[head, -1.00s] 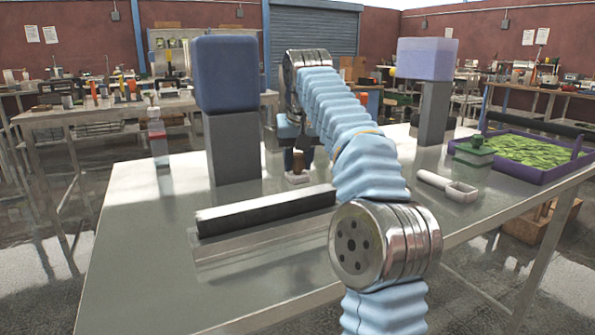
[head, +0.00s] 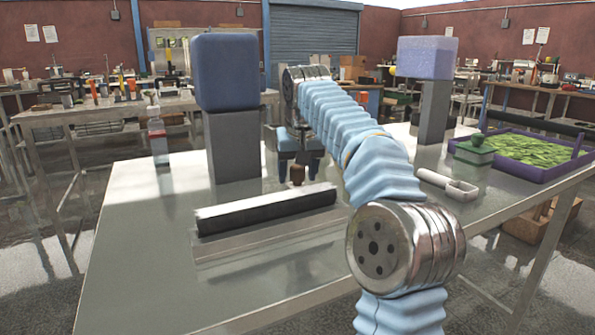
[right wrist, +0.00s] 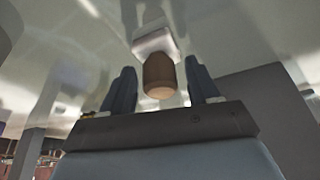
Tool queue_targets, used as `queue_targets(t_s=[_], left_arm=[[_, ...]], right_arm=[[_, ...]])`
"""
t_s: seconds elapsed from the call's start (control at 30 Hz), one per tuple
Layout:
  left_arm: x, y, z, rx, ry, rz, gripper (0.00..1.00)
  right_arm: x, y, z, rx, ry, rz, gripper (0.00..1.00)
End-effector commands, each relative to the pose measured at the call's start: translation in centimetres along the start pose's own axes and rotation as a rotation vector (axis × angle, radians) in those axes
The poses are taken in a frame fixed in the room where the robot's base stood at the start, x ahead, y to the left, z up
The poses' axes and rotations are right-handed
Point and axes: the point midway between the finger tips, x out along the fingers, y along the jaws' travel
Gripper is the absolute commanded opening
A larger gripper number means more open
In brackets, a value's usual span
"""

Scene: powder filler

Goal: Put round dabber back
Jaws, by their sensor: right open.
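The round dabber seems to be the small brown rounded piece (head: 297,175) behind the black bar. In the right wrist view the brown piece (right wrist: 160,76) has a pale square block (right wrist: 155,42) at its far end. I cannot tell whether the block is its base or a holder. My right gripper (head: 299,158) is above and around it. In the right wrist view its two dark fingers (right wrist: 162,88) are spread, one on each side of the brown piece, with gaps on both sides. My left gripper is not in view.
A black bar (head: 265,210) lies in front. A blue block on a grey stand (head: 233,147) is at left, a lilac block on a stand (head: 434,112) at right. The left front table is clear.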

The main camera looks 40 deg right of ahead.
Motion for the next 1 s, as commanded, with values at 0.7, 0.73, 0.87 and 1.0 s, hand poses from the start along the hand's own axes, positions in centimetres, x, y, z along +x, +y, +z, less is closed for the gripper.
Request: queue_targets(t_s=[0.7,0.73,0.87,1.0], left_arm=[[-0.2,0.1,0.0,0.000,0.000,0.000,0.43],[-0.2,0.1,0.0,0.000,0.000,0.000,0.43],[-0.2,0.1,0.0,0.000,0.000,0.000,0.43],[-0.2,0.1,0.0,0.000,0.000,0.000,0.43]], right_arm=[[-7.7,0.0,-0.1,0.000,0.001,0.000,0.60],[-7.7,0.0,-0.1,0.000,0.000,0.000,0.60],[-7.8,0.0,-0.1,0.000,-0.001,0.000,0.60],[-7.8,0.0,-0.1,0.000,-0.001,0.000,0.60]])
